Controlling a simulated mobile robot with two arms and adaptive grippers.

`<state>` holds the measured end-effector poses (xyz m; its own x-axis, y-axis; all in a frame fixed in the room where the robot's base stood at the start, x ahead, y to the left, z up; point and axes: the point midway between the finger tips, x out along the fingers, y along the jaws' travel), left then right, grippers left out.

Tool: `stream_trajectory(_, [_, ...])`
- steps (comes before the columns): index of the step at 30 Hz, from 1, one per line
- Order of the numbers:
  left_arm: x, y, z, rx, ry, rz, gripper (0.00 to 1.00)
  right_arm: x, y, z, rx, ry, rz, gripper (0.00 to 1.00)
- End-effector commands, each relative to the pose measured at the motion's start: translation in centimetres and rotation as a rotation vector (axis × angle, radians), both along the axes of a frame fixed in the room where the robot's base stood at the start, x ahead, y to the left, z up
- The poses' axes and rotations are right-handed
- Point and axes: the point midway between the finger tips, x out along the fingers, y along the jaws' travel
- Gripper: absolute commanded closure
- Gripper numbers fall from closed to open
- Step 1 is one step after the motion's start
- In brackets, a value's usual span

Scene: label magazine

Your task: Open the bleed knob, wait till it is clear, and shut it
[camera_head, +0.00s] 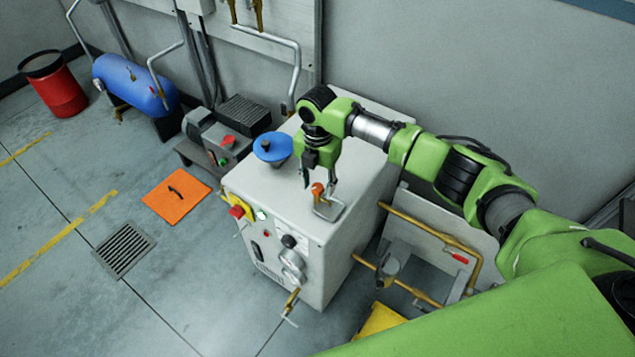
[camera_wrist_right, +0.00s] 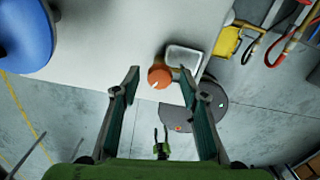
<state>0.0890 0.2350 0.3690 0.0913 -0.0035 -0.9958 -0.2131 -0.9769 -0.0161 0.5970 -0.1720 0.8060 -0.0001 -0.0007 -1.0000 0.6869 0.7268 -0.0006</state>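The bleed knob appears to be the orange knob (camera_head: 318,189) on top of the light grey cabinet (camera_head: 350,165), beside a small metal tray (camera_head: 329,211). My right gripper (camera_head: 318,180) is just above it, pointing down. In the wrist view, the right gripper's fingers (camera_wrist_right: 159,71) are apart, with the orange knob (camera_wrist_right: 160,77) between their tips. No contact is visible. The metal tray (camera_wrist_right: 184,60) is next to the knob; I cannot make out any fluid. A small green two-fingered shape (camera_wrist_right: 161,145), which looks like my left gripper, is low with its fingers apart.
A blue funnel-like part (camera_head: 272,148) stands on the cabinet's left side. A gauge (camera_head: 292,262) and a red knob (camera_head: 237,211) are on its front. Brass pipes (camera_head: 430,232) run at the right. An orange mat (camera_head: 176,197) and a drain grate (camera_head: 124,250) are on open floor.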

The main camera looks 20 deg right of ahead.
Motion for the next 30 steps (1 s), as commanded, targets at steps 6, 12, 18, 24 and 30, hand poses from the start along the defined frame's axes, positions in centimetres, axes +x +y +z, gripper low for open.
stream_trajectory(6, [0.0,0.0,0.0,0.0,0.0,0.0,0.57,0.0,0.0,0.0,0.0,0.0,0.0,0.76])
stream_trajectory(12, [0.0,0.0,0.0,0.0,0.0,0.0,0.57,0.0,0.0,0.0,0.0,0.0,0.0,0.99])
stream_trajectory(18, [0.0,0.0,0.3,0.0,0.0,0.0,0.57,0.0,0.0,0.1,0.001,0.001,-0.018,0.99])
stream_trajectory(24, [0.0,0.0,1.2,0.0,0.0,0.0,0.57,0.0,0.1,0.3,0.002,0.001,-0.095,0.99])
stream_trajectory(30, [0.0,0.0,2.8,0.0,0.0,0.0,0.57,-0.1,0.1,0.5,0.003,0.003,-0.245,0.99])
